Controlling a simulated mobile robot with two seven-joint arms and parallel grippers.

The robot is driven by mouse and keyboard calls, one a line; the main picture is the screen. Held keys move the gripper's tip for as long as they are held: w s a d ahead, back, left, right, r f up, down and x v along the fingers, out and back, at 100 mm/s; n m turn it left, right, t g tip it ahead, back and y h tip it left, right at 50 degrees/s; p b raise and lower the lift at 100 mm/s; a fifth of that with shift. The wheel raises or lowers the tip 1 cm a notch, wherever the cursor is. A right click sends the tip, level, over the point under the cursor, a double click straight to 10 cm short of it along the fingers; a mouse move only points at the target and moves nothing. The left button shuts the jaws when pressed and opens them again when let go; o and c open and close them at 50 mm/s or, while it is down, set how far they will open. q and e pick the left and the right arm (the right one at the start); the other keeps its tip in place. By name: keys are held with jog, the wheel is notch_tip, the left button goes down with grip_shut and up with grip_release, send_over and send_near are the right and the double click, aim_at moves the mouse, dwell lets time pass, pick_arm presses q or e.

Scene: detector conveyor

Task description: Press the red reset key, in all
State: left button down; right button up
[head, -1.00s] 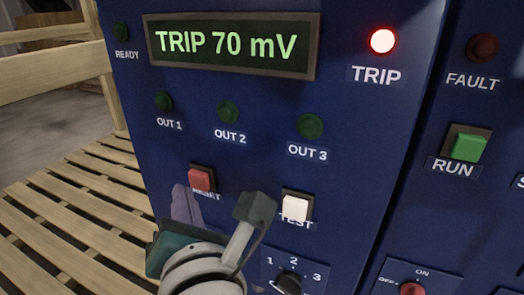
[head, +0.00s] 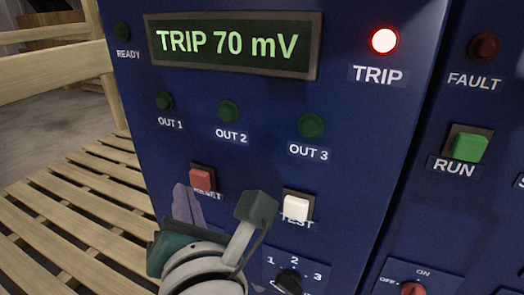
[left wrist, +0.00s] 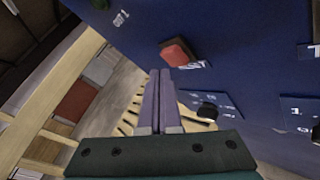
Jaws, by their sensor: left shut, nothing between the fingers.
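The red reset key (head: 202,179) sits in a dark frame on the blue panel (head: 330,190), with its RESET label partly hidden by my gripper. It also shows in the left wrist view (left wrist: 177,52), just beyond the fingertips. My left gripper (head: 180,190) is shut and empty, its fingertips just left of and below the key in the head view. In the left wrist view the closed fingers (left wrist: 159,75) point just below the key. A gap seems to remain, but I cannot tell its size. My right gripper is not in view.
The display (head: 232,43) reads TRIP 70 mV and the TRIP lamp (head: 384,41) glows red. The white TEST key (head: 296,206) is right of the reset key. A rotary knob (head: 289,281) lies below. A green RUN key (head: 470,147) and slatted wood (head: 75,215) flank the panel.

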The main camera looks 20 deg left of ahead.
pick_arm(q)
jog(key=shift+w, duration=0.2)
jog(key=shift+w+b, duration=0.25)
jog(key=shift+b, duration=0.05)
jog(key=shift+w+b, duration=0.3)
jog(key=shift+w, duration=0.2)
dwell(0.6)
dwell(0.3)
jog(key=shift+s+p, duration=0.35)
jog(key=shift+s, duration=0.55)
jog(key=shift+s+a+p, duration=0.2)
jog(key=shift+s+p, duration=0.5)
jog(key=shift+s, duration=1.85)
